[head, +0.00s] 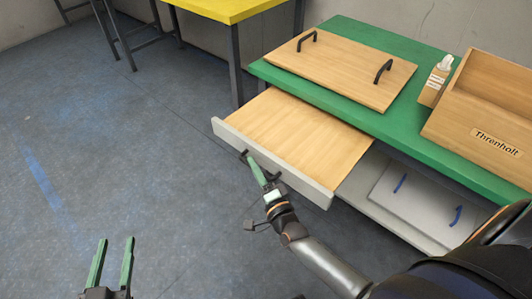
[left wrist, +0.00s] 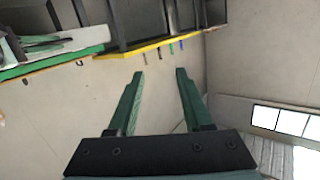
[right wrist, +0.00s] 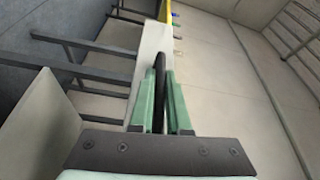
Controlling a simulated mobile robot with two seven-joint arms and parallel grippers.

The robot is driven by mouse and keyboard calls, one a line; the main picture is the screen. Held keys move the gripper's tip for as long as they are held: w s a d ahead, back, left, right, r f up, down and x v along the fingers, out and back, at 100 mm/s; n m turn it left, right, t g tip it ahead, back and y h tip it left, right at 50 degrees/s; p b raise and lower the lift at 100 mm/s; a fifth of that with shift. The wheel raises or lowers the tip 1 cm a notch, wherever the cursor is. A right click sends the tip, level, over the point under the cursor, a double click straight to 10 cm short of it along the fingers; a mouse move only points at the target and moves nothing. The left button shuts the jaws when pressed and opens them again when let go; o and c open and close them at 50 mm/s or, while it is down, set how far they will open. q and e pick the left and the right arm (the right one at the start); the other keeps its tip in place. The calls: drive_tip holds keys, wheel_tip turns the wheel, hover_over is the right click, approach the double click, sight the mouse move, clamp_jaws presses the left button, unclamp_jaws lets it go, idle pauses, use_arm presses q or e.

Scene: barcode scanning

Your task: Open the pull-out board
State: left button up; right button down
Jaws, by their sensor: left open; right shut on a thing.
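The pull-out board (head: 300,135) is a light wooden panel with a pale grey front (head: 290,178). It sticks out from under the green table top (head: 345,112). A black handle (head: 243,155) sits on its front. My right gripper (head: 258,170) is shut on this handle. In the right wrist view the black handle (right wrist: 159,75) lies between the green fingers, beside the pale front. My left gripper (head: 115,255) is open and empty above the floor, away from the board; the left wrist view shows its fingers (left wrist: 160,85) apart with nothing between them.
A wooden lid with two black handles (head: 345,72), a small bottle in a holder (head: 436,82) and a wooden box marked Threnholt (head: 490,135) stand on the green table. A grey panel with blue handles (head: 420,200) lies below. A yellow table (head: 225,8) stands behind. The floor left is clear.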

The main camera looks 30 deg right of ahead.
use_arm(q)
drive_tip(key=shift+s+f+n+g+y, duration=0.15)
drive_tip(key=shift+f+g, duration=0.1)
drive_tip(key=shift+f, duration=0.35)
drive_tip(key=shift+s+f+n+g+y, duration=0.1)
drive_tip(key=shift+s+f+g, duration=0.15)
drive_tip(key=shift+f, duration=0.3)
drive_tip(key=shift+s+f+n+g+y, duration=0.1)
drive_tip(key=shift+f+g, duration=0.2)
drive_tip(key=shift+f, duration=0.3)
use_arm(e)
drive_tip(key=shift+s+a, duration=0.3)
drive_tip(key=shift+a, duration=0.35)
drive_tip(key=shift+s+a, duration=0.25)
drive_tip(key=shift+a, duration=0.35)
drive_tip(key=c, duration=0.9)
unclamp_jaws()
